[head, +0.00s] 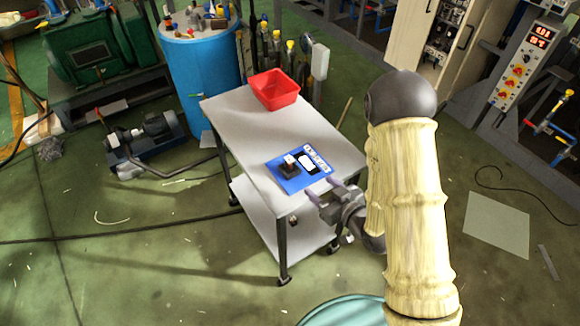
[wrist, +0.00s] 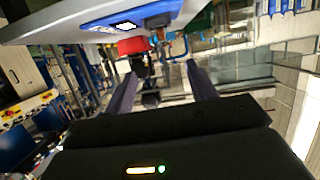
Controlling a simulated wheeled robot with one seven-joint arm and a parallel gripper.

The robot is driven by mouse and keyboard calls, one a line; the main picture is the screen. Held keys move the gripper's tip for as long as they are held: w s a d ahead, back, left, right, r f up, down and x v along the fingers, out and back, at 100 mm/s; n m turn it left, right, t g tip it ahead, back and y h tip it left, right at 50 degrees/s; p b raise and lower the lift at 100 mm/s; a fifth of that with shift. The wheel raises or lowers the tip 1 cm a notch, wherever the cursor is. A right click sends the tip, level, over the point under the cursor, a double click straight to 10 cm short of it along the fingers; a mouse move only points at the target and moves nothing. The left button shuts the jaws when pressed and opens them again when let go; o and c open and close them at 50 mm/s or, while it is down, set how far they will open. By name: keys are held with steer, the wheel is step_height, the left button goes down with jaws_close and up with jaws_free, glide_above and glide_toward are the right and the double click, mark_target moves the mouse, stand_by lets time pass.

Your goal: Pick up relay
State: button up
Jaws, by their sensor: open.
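A small dark block with a pale and reddish top, which looks like the relay (head: 289,168), sits on the left part of a blue mat (head: 290,187) on the grey trolley. In the wrist view, which looks upside down, a dark block (wrist: 157,21) shows at the blue mat's edge. My gripper (head: 321,188) is open and empty, at the trolley's right front edge, to the right of the relay and apart from it. Its two fingers (wrist: 162,90) stand wide apart in the wrist view, with nothing between them.
A white item (head: 307,164) lies beside the relay on the mat. A red bin (head: 275,89) stands at the trolley's back. A blue drum (head: 200,80) stands behind at left.

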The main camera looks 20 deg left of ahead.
mark_target(293, 164)
steer(key=x, duration=1.1)
steer(key=shift+w+a, duration=0.1)
steer(key=shift+a, duration=0.05)
steer(key=shift+p+x, duration=0.45)
steer(key=shift+x, duration=2.2)
steer(key=c, duration=1.2)
steer(key=shift+o, duration=0.2)
step_height(293, 164, up, 10)
